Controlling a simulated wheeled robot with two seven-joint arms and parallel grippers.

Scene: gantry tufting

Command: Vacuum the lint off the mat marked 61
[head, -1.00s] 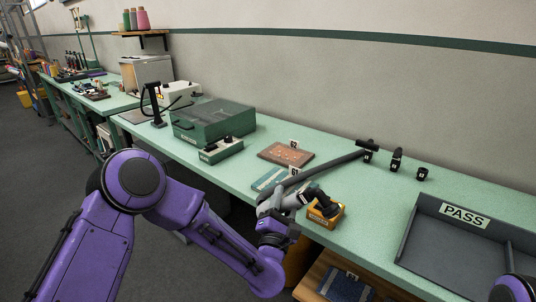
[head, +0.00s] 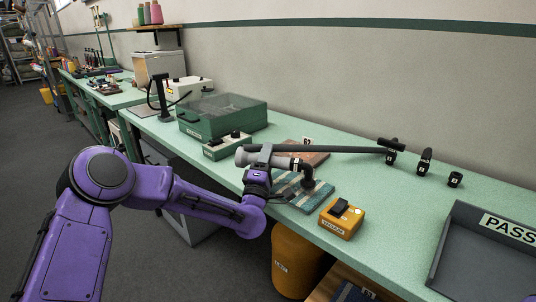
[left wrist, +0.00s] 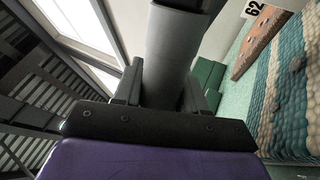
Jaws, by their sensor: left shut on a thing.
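My left gripper (head: 262,160) is shut on the grey tube of a vacuum wand (head: 275,160); the tube also fills the middle of the left wrist view (left wrist: 175,50). The wand's dark bent nozzle (head: 308,178) is over the teal, blue and cream striped mat (head: 322,194); I cannot tell if it touches. In the left wrist view the striped mat (left wrist: 290,95) bears a few dark specks (left wrist: 296,64). Its number tag is not readable. A brown mat (head: 316,158) behind it has a tag reading 62 (left wrist: 254,9). My right gripper is out of view.
A yellow vacuum box (head: 341,218) with a black switch is right of the striped mat. A dark hose (head: 345,149) runs to small black holders (head: 424,162). A green lidded case (head: 222,114) is left, the grey PASS tray (head: 470,250) right. An orange bin (head: 293,262) is below.

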